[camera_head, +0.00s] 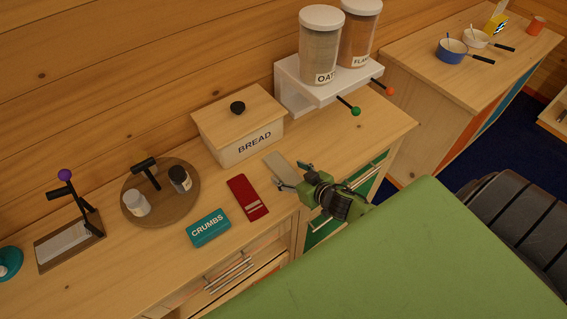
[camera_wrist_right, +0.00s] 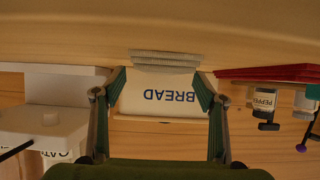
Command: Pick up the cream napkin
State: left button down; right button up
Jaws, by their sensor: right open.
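The cream napkin (camera_head: 280,164) is a flat, folded, pale strip on the wooden counter, in front of the bread box and right of a red napkin. In the right wrist view, which is upside down, it shows edge-on as a greyish layered strip (camera_wrist_right: 166,58) lying ahead between the fingers. My right gripper (camera_head: 291,177) is open and empty at the near end of the cream napkin, its fingers pointing toward it. In the right wrist view its two fingers (camera_wrist_right: 160,76) stand wide apart. The near end of the napkin is partly hidden by the gripper. My left gripper is not in view.
The bread box (camera_head: 237,140) stands behind the napkin. The red napkin (camera_head: 247,197) and a teal CRUMBS box (camera_head: 208,229) lie to the left. The counter right of the gripper is clear.

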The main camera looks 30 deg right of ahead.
jog(key=shift+w+a+f, duration=0.1)
jog(key=shift+w+f, duration=0.3)
jog(key=shift+w, duration=0.2)
jog(key=c, duration=1)
jog(key=shift+c, duration=0.2)
jog(key=shift+r, duration=0.15)
